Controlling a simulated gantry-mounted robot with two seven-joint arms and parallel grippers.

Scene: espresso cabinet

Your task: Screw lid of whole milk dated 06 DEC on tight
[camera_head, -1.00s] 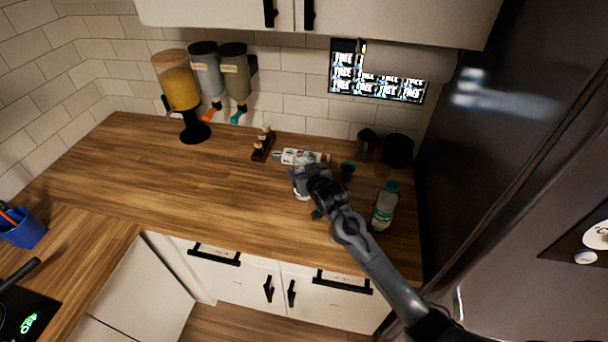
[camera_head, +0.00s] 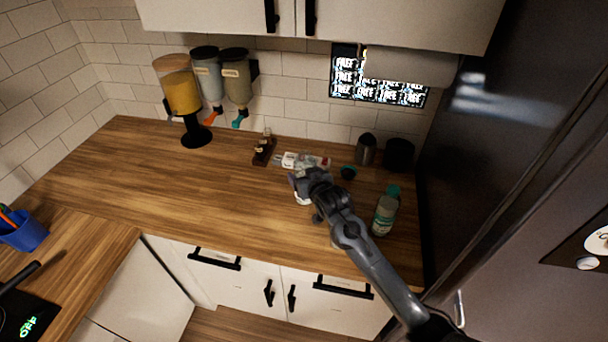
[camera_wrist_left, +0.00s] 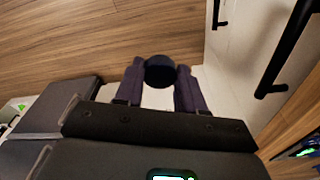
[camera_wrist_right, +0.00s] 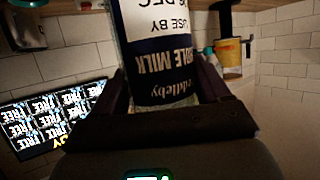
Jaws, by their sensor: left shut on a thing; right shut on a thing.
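The whole milk bottle (camera_wrist_right: 160,60) has a dark blue and white label, upside down in the right wrist view. The bottle's top is hidden there. In the left wrist view my left gripper (camera_wrist_left: 160,82) is shut on a dark round lid (camera_wrist_left: 160,69), one finger on each side. I cannot tell how the lid sits. In the head view, one arm reaches over the counter and largely hides the bottle.
A green-capped bottle (camera_head: 384,215) stands on the counter (camera_head: 190,190) right of the arm. A grey canister (camera_head: 366,149), a black container (camera_head: 399,154) and a white carton (camera_head: 300,161) are behind. Dispensers (camera_head: 180,95) stand at the back left. The counter's left half is clear.

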